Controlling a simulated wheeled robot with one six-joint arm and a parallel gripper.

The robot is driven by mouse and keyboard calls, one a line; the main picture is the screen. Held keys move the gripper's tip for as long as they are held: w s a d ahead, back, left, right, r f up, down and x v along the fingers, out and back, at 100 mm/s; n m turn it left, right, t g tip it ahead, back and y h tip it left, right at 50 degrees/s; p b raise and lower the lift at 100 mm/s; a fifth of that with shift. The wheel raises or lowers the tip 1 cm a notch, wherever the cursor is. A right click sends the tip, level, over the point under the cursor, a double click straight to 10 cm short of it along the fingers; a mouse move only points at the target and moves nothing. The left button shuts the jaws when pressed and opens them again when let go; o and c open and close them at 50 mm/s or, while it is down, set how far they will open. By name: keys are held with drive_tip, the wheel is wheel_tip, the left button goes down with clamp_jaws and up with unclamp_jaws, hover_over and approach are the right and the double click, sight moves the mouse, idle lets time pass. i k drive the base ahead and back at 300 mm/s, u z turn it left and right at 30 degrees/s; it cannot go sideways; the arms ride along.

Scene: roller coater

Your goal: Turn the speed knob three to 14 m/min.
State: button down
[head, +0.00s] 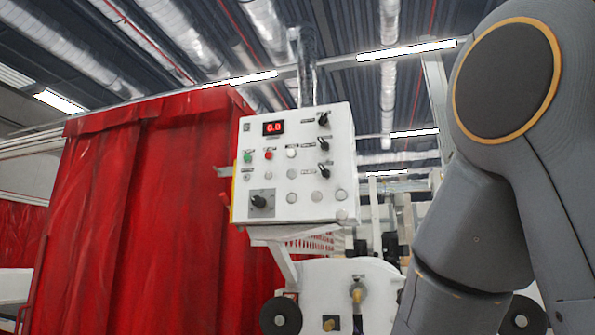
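A white control panel (292,168) stands in the middle of the head view. Three black knobs run down its right side: a top knob (323,119), a middle knob (324,144) and a lower knob (325,171). Their labels are too small to read, so I cannot tell which is speed knob three. A red lit display (273,128) at the upper left of the panel seems to read 0.0 or 6.0. My gripper is not in view; only my arm's grey links show at the right.
The panel also has a green button (247,158), a red button (268,155) and a larger black rotary switch (259,202). A red curtain (140,210) fills the left. White machine parts (345,285) with a dark roller end (281,316) stand below the panel.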

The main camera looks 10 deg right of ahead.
sight(260, 202)
drive_tip(key=u, duration=0.1)
drive_tip(key=k, duration=0.45)
drive_tip(key=z, duration=0.85)
drive_tip(key=i, duration=0.65)
drive_tip(key=u, duration=0.45)
